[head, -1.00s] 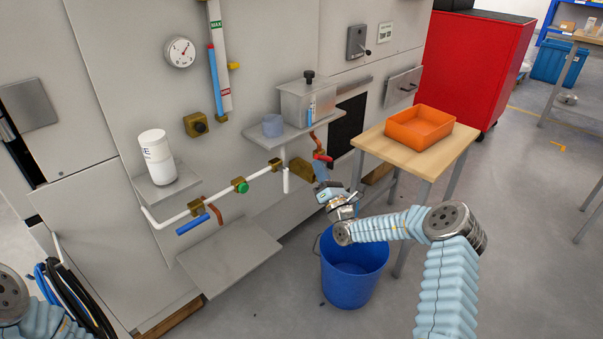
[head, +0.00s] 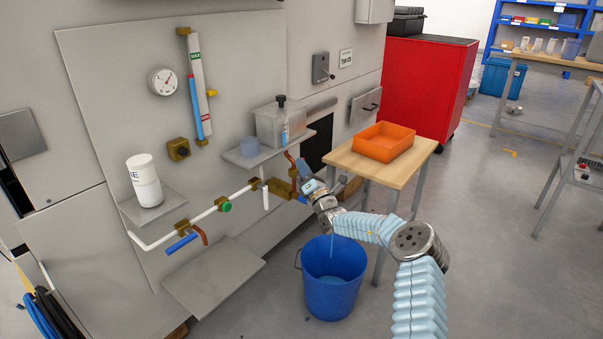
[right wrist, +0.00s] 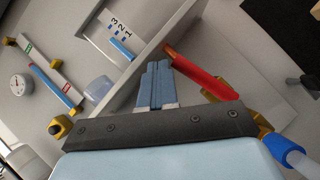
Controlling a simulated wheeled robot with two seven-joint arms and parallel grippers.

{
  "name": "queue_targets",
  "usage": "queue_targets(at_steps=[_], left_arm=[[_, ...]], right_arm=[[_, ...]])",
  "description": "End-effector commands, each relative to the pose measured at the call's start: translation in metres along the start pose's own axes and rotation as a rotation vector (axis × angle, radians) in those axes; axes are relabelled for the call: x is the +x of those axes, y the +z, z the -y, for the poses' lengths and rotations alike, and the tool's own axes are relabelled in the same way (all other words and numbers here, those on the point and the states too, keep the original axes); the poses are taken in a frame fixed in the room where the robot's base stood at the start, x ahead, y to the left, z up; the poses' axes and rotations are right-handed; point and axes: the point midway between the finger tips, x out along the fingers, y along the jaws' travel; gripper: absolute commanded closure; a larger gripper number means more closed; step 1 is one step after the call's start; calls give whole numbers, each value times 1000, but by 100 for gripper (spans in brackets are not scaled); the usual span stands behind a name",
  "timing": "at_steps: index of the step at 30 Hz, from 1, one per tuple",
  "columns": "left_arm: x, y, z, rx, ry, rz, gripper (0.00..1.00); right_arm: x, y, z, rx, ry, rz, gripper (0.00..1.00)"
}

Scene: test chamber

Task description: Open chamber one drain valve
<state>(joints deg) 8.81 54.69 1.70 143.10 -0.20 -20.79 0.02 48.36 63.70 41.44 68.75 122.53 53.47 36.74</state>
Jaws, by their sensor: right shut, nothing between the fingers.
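The brass drain valve (head: 284,188) sits at the right end of the white pipe on the chamber front. Its red handle shows in the right wrist view (right wrist: 200,76), slanting just right of my fingers; in the head view my gripper mostly hides it. My right gripper (head: 304,170) is shut and empty beside the valve; its blue fingers (right wrist: 157,80) point up at the shelf edge. A blue bucket (head: 318,300) stands on the floor below, with light blue liquid inside. A thin pale stream seems to fall into it. My left gripper is out of view.
A wooden table (head: 397,178) with an orange tray (head: 384,143) stands right of the valve. Another valve with a blue handle (head: 181,243) is further left. Open floor lies right of the bucket.

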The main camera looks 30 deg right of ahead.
Motion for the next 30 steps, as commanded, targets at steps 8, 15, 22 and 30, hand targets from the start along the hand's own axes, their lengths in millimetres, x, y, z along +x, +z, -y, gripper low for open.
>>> queue_targets(at_steps=[8, 15, 22, 30], left_arm=[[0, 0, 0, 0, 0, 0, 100], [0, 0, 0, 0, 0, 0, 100], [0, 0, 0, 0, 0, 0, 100], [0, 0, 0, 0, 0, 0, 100]], right_arm=[[3, 6, 3, 0, -2, 1, 100], [4, 7, 4, -1, -2, 1, 100], [4, 7, 4, -1, -2, 1, 100], [4, 6, 3, 0, -2, 0, 100]])
